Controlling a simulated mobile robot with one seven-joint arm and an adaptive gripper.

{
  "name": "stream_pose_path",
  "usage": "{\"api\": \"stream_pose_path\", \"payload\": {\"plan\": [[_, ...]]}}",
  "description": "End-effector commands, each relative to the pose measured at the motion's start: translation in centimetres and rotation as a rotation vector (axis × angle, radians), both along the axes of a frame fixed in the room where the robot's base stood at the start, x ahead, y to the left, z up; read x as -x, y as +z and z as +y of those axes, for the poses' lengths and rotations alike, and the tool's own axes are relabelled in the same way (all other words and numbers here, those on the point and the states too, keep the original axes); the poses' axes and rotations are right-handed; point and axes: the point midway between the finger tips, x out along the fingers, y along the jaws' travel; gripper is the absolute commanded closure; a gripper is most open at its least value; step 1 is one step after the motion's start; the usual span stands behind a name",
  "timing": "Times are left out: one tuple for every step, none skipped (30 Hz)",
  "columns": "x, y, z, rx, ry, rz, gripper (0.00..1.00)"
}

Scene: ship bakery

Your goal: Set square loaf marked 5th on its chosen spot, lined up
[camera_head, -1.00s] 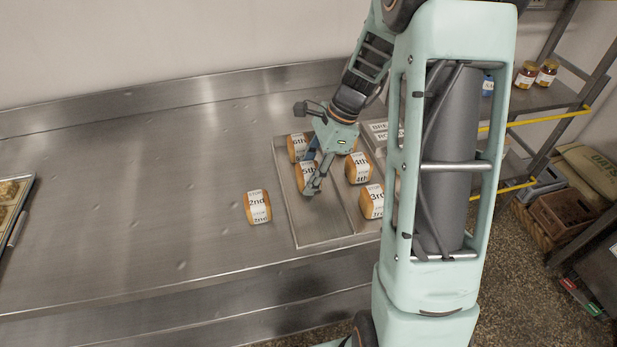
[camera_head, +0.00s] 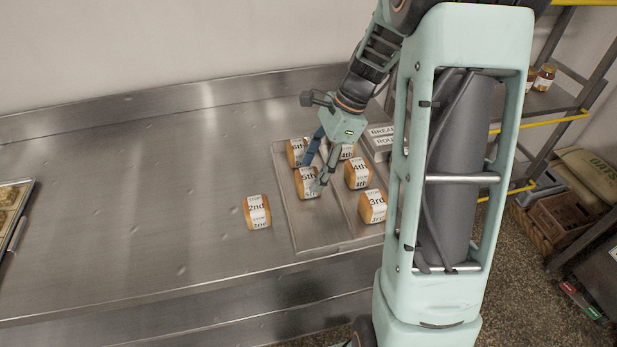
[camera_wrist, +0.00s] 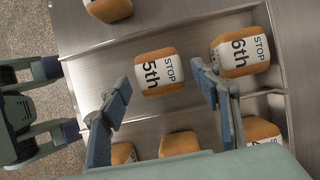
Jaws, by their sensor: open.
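The square loaf marked 5th (camera_head: 307,184) sits in the left lane of the metal tray (camera_head: 318,238), in front of the loaf marked 6th (camera_head: 297,151). My gripper (camera_head: 320,178) is open above and around the 5th loaf. In the wrist view the 5th loaf (camera_wrist: 158,73) lies between the two fingers (camera_wrist: 160,88), which look apart from it. The 6th loaf (camera_wrist: 240,52) is close to the finger on the right. The loaf looks roughly in line with its lane.
The loaf marked 2nd (camera_head: 257,212) is on the bench left of the tray. The front of the left lane is bare.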

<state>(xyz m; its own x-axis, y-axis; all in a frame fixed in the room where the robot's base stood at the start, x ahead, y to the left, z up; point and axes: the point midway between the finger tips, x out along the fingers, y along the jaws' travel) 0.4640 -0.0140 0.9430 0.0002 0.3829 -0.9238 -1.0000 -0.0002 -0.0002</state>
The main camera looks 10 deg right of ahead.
Motion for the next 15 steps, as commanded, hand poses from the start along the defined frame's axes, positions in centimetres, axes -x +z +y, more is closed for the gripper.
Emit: {"api": "stream_pose_path", "payload": {"plan": [[-0.1, 1.3, -0.5, 0.001, -0.002, -0.005, 0.43], [-0.1, 1.9, -0.8, 0.002, -0.002, -0.006, 0.43], [-0.1, 2.7, -1.1, 0.002, -0.002, -0.006, 0.43], [-0.1, 3.3, -1.4, 0.001, -0.002, -0.006, 0.43], [-0.1, 3.9, -1.6, 0.001, -0.002, -0.005, 0.43], [-0.1, 4.6, -1.9, 0.001, -0.001, -0.004, 0.43], [-0.1, 5.1, -2.1, 0.002, -0.001, -0.004, 0.43], [-0.1, 5.5, -2.3, 0.002, -0.002, -0.004, 0.43], [-0.1, 6.0, -2.5, 0.001, -0.001, -0.003, 0.43], [-0.1, 6.4, -2.7, 0.001, -0.002, -0.004, 0.43], [-0.1, 6.7, -2.8, 0.001, -0.001, -0.003, 0.43], [0.0, 7.0, -2.9, 0.000, -0.002, -0.001, 0.43], [0.0, 7.1, -3.0, 0.000, -0.002, -0.001, 0.43], [0.0, 7.3, -3.1, 0.000, -0.002, -0.001, 0.43], [0.0, 7.4, -3.1, 0.000, -0.001, -0.001, 0.43]]}}
